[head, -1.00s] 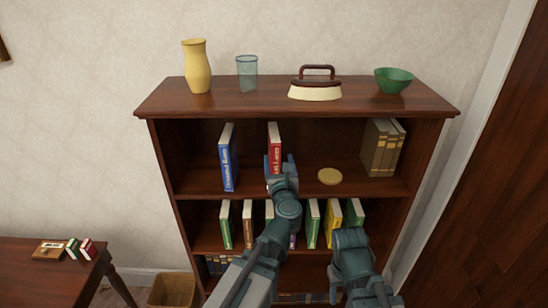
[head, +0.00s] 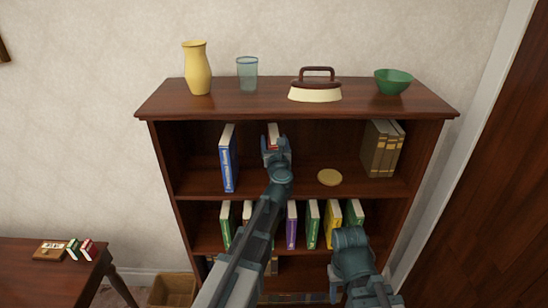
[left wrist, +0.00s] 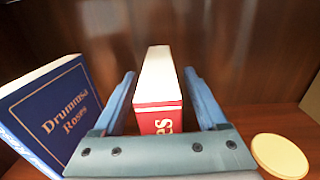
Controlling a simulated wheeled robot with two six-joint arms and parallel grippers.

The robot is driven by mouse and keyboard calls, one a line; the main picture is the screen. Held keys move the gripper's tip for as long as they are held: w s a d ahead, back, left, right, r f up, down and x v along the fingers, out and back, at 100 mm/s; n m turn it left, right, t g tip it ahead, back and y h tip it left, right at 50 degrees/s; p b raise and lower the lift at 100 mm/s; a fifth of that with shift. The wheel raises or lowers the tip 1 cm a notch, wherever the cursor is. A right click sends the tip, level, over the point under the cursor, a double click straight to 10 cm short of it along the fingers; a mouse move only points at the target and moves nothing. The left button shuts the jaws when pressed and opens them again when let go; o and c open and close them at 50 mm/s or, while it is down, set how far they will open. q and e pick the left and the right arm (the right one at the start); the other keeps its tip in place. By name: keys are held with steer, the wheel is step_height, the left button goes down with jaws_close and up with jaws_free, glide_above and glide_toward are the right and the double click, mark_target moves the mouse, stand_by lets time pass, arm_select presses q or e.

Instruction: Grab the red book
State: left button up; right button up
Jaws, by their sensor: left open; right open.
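The red book (head: 273,130) stands upright on the upper shelf, its lower part hidden in the head view by my left gripper (head: 276,152). In the left wrist view the red book (left wrist: 158,112) shows its white page edge and red spine between the two open fingers of my left gripper (left wrist: 162,92). A gap shows on each side, and the fingers are not closed on it. My right gripper (head: 350,265) is open and empty in front of the lower shelves at the right.
A blue book (head: 228,160) stands left of the red one. A round yellow disc (head: 330,177) lies to its right, with brown books (head: 380,148) farther right. The bookcase top (head: 225,104) is above. Several books stand on the shelf below.

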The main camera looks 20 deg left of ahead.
arm_select(q)
steer(key=shift+w+a, duration=0.25)
steer(key=shift+w, duration=0.4)
steer(key=shift+s, duration=0.1)
jaws_close()
stand_by(0.8)
